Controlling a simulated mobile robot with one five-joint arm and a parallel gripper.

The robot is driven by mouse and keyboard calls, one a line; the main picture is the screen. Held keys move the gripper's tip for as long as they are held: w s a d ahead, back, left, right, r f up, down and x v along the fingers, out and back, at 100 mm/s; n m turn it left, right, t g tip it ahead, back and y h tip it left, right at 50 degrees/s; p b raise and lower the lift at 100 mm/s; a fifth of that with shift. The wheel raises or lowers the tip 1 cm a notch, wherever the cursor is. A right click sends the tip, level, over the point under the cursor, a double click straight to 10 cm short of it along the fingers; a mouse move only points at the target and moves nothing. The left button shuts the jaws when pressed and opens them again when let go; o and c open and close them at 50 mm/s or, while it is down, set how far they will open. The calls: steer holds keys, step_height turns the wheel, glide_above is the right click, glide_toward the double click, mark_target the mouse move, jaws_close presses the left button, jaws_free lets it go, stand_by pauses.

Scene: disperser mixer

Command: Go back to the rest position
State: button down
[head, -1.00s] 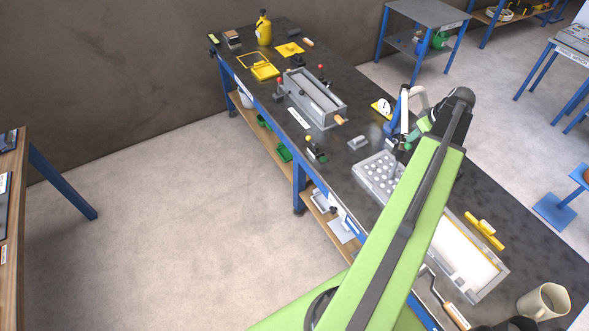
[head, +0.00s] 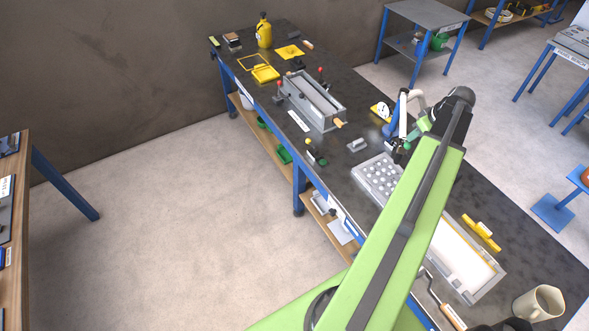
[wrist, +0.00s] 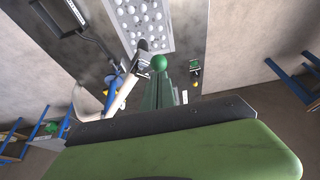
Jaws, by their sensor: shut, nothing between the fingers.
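My gripper (wrist: 166,92) shows in the wrist view as dark green fingers close together, with nothing seen between them. A green ball (wrist: 159,62) appears at the fingertips; I cannot tell if they touch. In the head view my raised green arm crosses the bench and hides most of the gripper. A blue and white device (head: 392,124) stands on the bench right behind the arm's end. It also shows in the wrist view (wrist: 118,92), left of the fingers.
The dark workbench (head: 345,185) holds a grey tray of round white pieces (head: 375,176), a grey box fixture (head: 313,100), a white-floored tray (head: 465,262), a yellow-handled tool (head: 482,232) and a beige mug (head: 540,303). The floor (head: 170,220) left of the bench is clear.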

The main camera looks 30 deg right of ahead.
step_height(320, 180, up, 5)
steer(key=p, duration=0.3)
steer(key=shift+f, duration=0.25)
